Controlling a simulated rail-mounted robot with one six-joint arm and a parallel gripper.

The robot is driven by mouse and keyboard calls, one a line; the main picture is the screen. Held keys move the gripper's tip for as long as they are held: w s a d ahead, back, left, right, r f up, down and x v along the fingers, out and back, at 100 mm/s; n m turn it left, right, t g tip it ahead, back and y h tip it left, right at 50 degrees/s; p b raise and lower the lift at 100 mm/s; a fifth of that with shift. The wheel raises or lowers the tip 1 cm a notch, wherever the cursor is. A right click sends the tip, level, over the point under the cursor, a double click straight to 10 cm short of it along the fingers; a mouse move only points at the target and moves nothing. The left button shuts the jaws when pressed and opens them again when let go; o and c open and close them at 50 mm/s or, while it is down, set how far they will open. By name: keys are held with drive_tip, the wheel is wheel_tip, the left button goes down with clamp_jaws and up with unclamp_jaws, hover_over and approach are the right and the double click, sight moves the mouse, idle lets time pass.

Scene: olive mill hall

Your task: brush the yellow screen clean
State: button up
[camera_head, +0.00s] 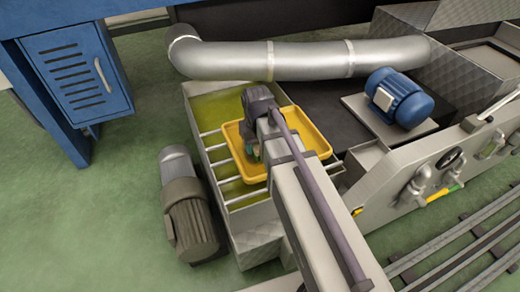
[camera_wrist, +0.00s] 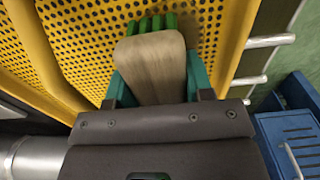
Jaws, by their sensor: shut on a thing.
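The yellow screen (camera_head: 313,134) is a shallow tray with a raised rim, lying over the metal bars of an open tank. In the wrist view, its perforated face (camera_wrist: 85,45) fills much of the picture. My gripper (camera_wrist: 157,78) is shut on a brush (camera_wrist: 152,55) with a pale wooden body and green bristles. The brush is over the perforated face; I cannot tell whether the bristles touch it. In the head view, my gripper (camera_head: 252,150) is over the left part of the screen, and my arm hides part of the tray. No dirt can be made out on the screen.
The tank (camera_head: 208,118) holds yellow-green liquid under its bars. A grey motor (camera_head: 188,205) stands left of it. A silver pipe (camera_head: 300,60) runs behind the screen. A blue motor (camera_head: 399,98) and a valve panel (camera_head: 430,178) are at right. A blue cabinet (camera_head: 70,68) stands back left.

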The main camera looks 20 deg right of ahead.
drive_tip(key=shift+w+a, duration=0.15)
drive_tip(key=shift+w, duration=1.55)
drive_tip(key=shift+w+a, duration=0.15)
drive_tip(key=shift+w, duration=1.5)
drive_tip(key=shift+w+a, duration=0.15)
drive_tip(key=shift+w, duration=1.55)
wheel_tip(320, 180, up, 7)
drive_tip(key=p, duration=0.7)
drive_tip(key=shift+r, duration=0.2)
drive_tip(key=shift+s, duration=0.1)
drive_tip(key=f+b, duration=0.2)
drive_tip(key=f, duration=0.1)
drive_tip(key=a+f+b, duration=0.1)
drive_tip(key=f+b, duration=0.1)
drive_tip(key=b, duration=0.1)
drive_tip(key=shift+s+f, duration=0.1)
drive_tip(key=shift+f, duration=0.3)
drive_tip(key=shift+f+b, duration=1.2)
drive_tip(key=shift+b, duration=0.2)
